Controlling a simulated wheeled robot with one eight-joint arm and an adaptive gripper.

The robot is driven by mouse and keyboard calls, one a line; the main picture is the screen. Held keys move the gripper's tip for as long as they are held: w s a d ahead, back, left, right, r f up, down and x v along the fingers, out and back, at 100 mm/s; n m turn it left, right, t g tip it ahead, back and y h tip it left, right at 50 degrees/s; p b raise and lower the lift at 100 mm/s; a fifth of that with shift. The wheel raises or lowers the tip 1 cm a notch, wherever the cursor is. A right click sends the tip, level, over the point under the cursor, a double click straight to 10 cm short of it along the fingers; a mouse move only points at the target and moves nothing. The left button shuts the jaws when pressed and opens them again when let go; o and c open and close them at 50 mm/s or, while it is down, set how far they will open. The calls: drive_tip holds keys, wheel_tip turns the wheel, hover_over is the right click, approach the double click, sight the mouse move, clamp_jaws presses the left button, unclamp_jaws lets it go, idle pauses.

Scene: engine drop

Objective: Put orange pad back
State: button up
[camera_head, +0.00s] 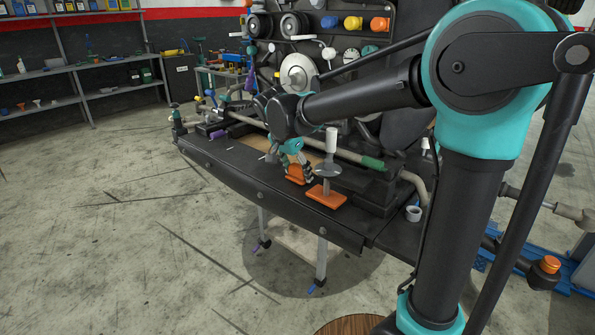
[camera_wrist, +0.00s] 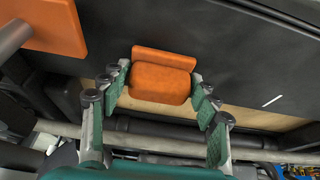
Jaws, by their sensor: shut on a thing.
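An orange pad (camera_wrist: 160,83), a thick block with a flat orange plate at its far side, sits between the fingers of my gripper (camera_wrist: 160,74) in the wrist view. The fingers are closed on its two sides. In the head view the pad (camera_head: 295,172) shows small and partly hidden by my gripper (camera_head: 299,175), over the dark workbench. I cannot tell whether the pad touches the bench.
The dark workbench (camera_head: 240,180) holds an orange-based stand (camera_head: 326,196) with a grey disc and white top, right next to my gripper. A long bar with a green end (camera_head: 373,163) lies behind. A small white cup (camera_head: 413,214) stands at right. Open floor lies left.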

drive_tip(key=shift+f, duration=0.15)
drive_tip(key=o, duration=1.1)
drive_tip(key=shift+o, duration=0.2)
